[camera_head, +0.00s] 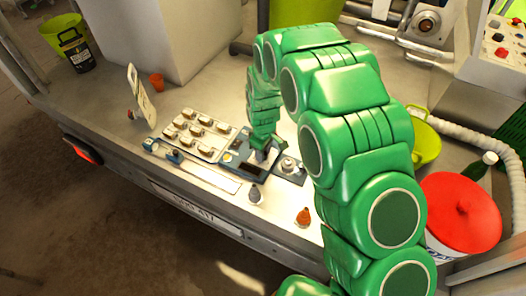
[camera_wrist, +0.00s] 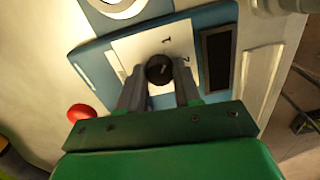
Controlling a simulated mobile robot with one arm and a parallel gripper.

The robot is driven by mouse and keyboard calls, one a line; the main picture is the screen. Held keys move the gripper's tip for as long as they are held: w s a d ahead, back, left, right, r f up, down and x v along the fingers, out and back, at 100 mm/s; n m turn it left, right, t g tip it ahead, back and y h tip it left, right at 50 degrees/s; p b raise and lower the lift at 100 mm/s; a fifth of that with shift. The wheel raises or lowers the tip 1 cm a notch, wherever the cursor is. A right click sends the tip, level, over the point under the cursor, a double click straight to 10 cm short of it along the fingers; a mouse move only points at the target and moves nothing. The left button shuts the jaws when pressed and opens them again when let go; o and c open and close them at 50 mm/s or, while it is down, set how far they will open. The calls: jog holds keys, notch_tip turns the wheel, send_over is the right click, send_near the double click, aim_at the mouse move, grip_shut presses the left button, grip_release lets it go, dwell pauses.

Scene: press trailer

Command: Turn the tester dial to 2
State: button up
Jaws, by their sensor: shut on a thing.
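The tester (camera_wrist: 212,22) is a blue-edged panel with a white dial plate (camera_wrist: 128,48) and a dark display window. The dial (camera_wrist: 159,68) is a small round dark knob in the plate's middle. The numbers 1 and 2 show above it and to its upper right. A pale line shows on the knob, but its exact heading is hard to read. My gripper (camera_wrist: 161,76) is shut on the dial, one finger on each side. In the head view, my gripper (camera_head: 262,153) reaches down onto the tester (camera_head: 232,160), and the dial is hidden.
A red knob (camera_wrist: 80,112) shows left of my gripper in the wrist view. In the head view, a tray of several pale pieces (camera_head: 197,136) lies left of the tester. Small grey (camera_head: 254,194) and orange (camera_head: 303,217) items stand near the front edge. A red-lidded tub (camera_head: 460,212) stands right.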

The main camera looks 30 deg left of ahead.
jog(key=m, duration=1)
jog(key=shift+m, duration=0.4)
dwell(0.4)
jog(key=o, duration=1)
jog(key=shift+o, duration=0.2)
jog(key=shift+r, duration=3.9)
